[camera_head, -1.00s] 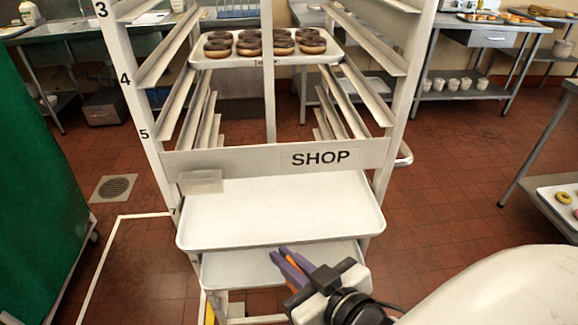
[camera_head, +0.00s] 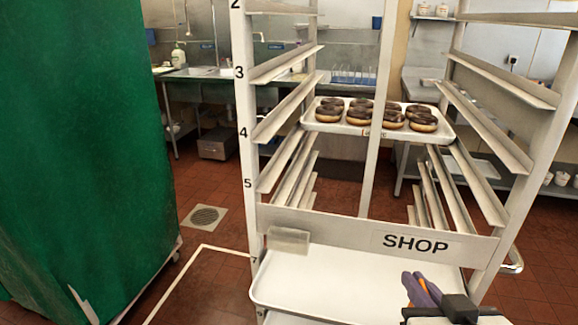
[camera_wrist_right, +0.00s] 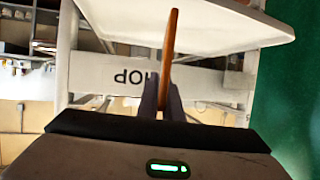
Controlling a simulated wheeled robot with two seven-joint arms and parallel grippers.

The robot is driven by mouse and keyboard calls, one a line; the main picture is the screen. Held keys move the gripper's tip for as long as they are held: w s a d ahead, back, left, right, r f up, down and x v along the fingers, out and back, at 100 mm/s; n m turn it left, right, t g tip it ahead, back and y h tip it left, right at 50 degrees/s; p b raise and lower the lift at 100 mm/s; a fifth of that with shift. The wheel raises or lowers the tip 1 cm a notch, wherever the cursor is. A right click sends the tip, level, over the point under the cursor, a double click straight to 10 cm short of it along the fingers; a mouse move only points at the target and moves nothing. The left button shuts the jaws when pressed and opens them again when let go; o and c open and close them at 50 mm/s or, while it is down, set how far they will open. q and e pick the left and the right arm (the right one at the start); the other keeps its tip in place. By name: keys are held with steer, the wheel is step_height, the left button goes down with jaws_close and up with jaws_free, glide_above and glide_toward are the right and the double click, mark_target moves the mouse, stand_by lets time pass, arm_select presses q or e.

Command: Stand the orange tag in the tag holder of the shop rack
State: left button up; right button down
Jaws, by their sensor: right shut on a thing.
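My right gripper (camera_head: 422,290) is at the lower right of the head view, in front of the shop rack (camera_head: 340,228) and over its lower white tray. It is shut on the orange tag (camera_head: 424,285), which shows as a thin orange edge between the purple fingers. In the right wrist view the orange tag (camera_wrist_right: 170,48) sticks out from the fingers, seen nearly edge-on. The tag holder (camera_head: 288,240), a small clear pocket, is on the left end of the rack's SHOP crossbar, left of my gripper and apart from it. My left gripper is not in view.
A white tray (camera_head: 330,284) juts out below the crossbar. A tray of chocolate doughnuts (camera_head: 452,134) sits on a higher level. A green covered rack (camera_head: 90,150) stands at the left. Red floor is free between it and the shop rack.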

steer(key=w+r, duration=0.3)
steer(key=r, duration=0.9)
steer(key=shift+w+a+n, duration=0.3)
